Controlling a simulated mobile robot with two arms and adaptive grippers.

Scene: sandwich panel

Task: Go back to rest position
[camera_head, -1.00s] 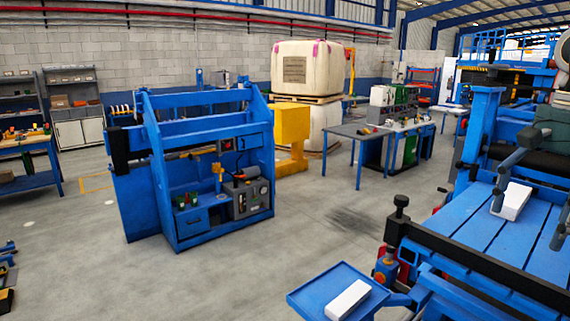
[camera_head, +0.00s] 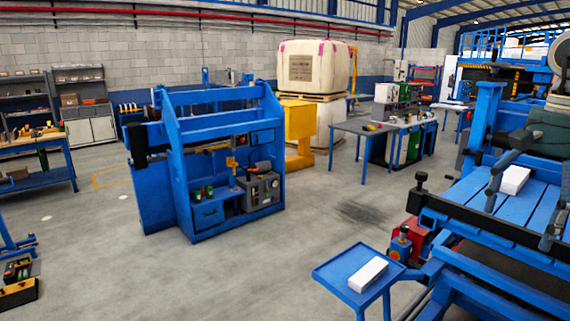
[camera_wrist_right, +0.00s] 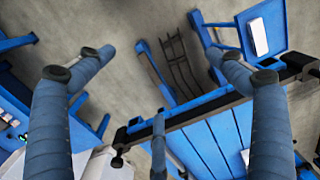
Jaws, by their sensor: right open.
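My right gripper (camera_head: 518,225) is at the right edge of the head view, above the blue slatted table (camera_head: 480,196). The wrist view also shows the right gripper (camera_wrist_right: 160,52) wide open over the floor. A white block (camera_head: 513,180) lies on the slatted table, close behind the gripper in the picture. Another white block (camera_head: 368,274) lies on a small blue tray stand (camera_head: 338,266), apart from the gripper. That block also shows in the wrist view (camera_wrist_right: 258,36). My left gripper is not in view.
A black rail (camera_head: 480,226) runs along the slatted table's front edge. A blue machine frame (camera_head: 208,215) stands left of centre, with a yellow post (camera_head: 299,120) behind it. Grey floor (camera_head: 200,285) is open in front. Workbenches line the left side.

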